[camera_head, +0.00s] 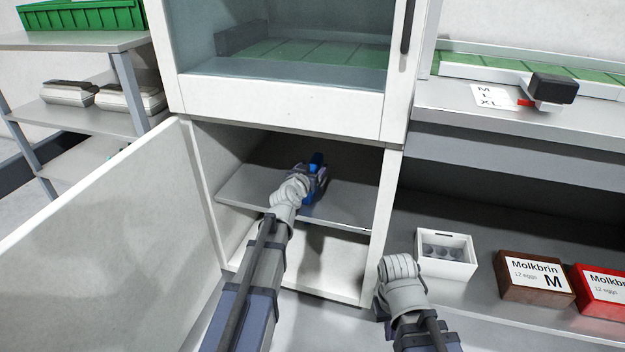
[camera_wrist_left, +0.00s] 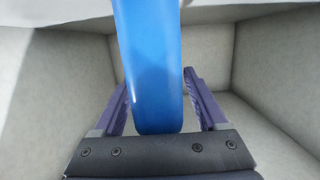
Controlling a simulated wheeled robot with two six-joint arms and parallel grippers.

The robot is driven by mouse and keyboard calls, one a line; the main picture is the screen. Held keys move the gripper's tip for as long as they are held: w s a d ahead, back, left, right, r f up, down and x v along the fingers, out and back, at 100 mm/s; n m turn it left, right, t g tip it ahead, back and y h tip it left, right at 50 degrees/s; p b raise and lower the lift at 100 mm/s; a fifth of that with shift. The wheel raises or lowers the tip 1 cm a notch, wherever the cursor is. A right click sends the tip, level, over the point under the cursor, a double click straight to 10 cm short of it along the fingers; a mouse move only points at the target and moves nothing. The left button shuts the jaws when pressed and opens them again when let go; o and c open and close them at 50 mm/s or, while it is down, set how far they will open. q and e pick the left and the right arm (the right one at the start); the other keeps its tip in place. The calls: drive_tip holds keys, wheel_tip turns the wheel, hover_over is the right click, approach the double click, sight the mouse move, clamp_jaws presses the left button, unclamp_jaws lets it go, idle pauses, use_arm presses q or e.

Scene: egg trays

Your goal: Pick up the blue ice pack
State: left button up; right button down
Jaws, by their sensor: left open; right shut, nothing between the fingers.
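The blue ice pack (camera_head: 317,159) is on the middle shelf inside the open lower cabinet, mostly hidden behind my left gripper in the head view. In the left wrist view the blue ice pack (camera_wrist_left: 150,65) stands between the two fingers, with a gap visible on each side. My left gripper (camera_head: 316,178) is open around it; it also shows in the left wrist view (camera_wrist_left: 158,100). My right gripper (camera_head: 384,300) is shut and empty, low in front of the cabinet's right edge; its fingertips are hard to make out.
The cabinet door (camera_head: 110,235) stands open to the left. The cabinet shelf (camera_head: 345,205) has bare room right of my arm. A white box (camera_head: 446,268), a brown egg carton (camera_head: 533,277) and a red egg carton (camera_head: 602,292) sit on the lower right shelf.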

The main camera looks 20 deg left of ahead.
use_arm(q)
drive_tip(key=shift+c, duration=0.3)
clamp_jaws()
idle(0.4)
